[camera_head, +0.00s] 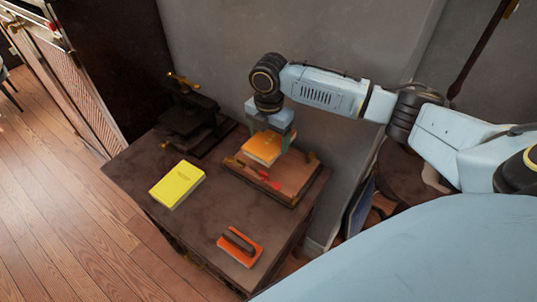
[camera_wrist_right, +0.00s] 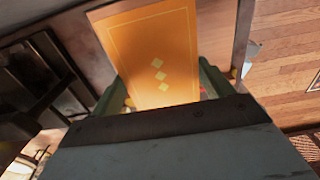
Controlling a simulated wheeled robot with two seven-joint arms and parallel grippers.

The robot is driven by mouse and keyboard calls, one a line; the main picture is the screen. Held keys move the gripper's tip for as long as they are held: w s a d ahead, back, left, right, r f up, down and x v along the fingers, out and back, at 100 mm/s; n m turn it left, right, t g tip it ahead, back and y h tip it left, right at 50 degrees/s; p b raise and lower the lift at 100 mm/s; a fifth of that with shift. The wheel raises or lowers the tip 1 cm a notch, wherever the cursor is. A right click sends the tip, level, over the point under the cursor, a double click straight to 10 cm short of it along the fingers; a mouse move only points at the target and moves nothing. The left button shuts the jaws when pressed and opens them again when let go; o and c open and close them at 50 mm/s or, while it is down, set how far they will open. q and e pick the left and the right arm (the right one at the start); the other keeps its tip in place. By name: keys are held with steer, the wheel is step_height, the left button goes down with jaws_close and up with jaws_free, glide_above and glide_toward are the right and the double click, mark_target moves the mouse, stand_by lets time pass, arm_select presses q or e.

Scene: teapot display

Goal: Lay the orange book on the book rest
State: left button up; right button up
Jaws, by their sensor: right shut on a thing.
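The orange book (camera_head: 262,149) is in my right gripper (camera_head: 270,138), over the wooden book rest (camera_head: 294,176) in the head view. In the right wrist view the orange book (camera_wrist_right: 155,55) shows a cover with a thin border and pale diamonds, between the two green fingers. The right gripper is shut on the book. The book hides the back left part of the rest. I cannot tell whether the book touches the rest. My left gripper is out of view.
On the dark table (camera_head: 215,215), a yellow book (camera_head: 177,184) lies left of the rest. A dark press-like device (camera_head: 188,122) stands behind it. An orange block with a dark handle (camera_head: 240,246) lies near the front.

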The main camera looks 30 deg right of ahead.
step_height(320, 180, down, 2)
steer(key=shift+s+a+f, duration=0.1)
steer(key=shift+a+f, duration=0.05)
step_height(320, 180, down, 4)
steer(key=shift+b, duration=0.6)
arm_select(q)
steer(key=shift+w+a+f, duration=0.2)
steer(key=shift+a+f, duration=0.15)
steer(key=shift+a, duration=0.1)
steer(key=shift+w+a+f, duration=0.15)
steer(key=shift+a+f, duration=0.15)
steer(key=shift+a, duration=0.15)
arm_select(e)
steer(key=o, duration=1.1)
steer(key=shift+f, duration=0.1)
